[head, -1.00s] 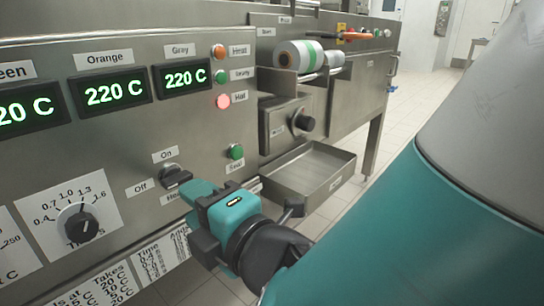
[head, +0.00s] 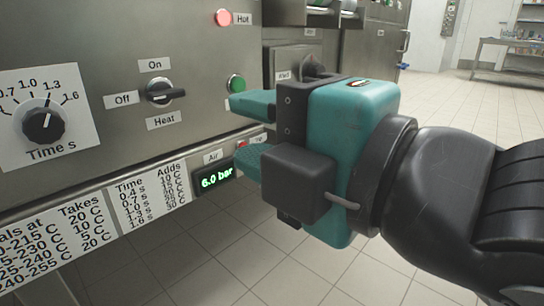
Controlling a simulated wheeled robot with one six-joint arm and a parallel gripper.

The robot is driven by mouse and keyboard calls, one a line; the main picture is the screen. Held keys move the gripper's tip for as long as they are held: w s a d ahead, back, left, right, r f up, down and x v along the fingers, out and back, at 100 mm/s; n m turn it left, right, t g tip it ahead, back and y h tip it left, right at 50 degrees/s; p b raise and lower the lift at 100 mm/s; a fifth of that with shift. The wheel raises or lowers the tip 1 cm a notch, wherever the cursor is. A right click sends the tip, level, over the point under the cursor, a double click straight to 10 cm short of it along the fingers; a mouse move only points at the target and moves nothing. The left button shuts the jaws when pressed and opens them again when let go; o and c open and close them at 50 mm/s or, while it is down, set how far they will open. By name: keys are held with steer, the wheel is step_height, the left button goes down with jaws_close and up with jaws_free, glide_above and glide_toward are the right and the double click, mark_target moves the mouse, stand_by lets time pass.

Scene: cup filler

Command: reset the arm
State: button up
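My gripper (head: 254,132) is in the middle of the head view, in front of the steel machine panel (head: 105,80). The gripper is apart from the knob.
The Time s dial (head: 43,122) is at the left. A red lamp (head: 222,18) labelled Hal or Hot glows above. Tiled floor (head: 440,95) is open at the right, with a table (head: 508,58) far back.

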steer(key=shift+s+d, duration=0.15)
steer(key=shift+d, duration=0.05)
steer(key=w+d+m+g+h+p, duration=0.45)
steer(key=d+m+h+p, duration=0.3)
steer(key=m+p, duration=0.4)
steer(key=s+d+r+m+g+h+p, duration=0.2)
steer(key=s+d+r+m+g+p, duration=0.2)
steer(key=s+d+m+g+p, duration=0.45)
step_height(320, 180, up, 38)
steer(key=w+m+t+p, duration=0.1)
steer(key=p, duration=3.7)
steer(key=shift+w+d+f, duration=0.2)
steer(key=shift+w, duration=0.1)
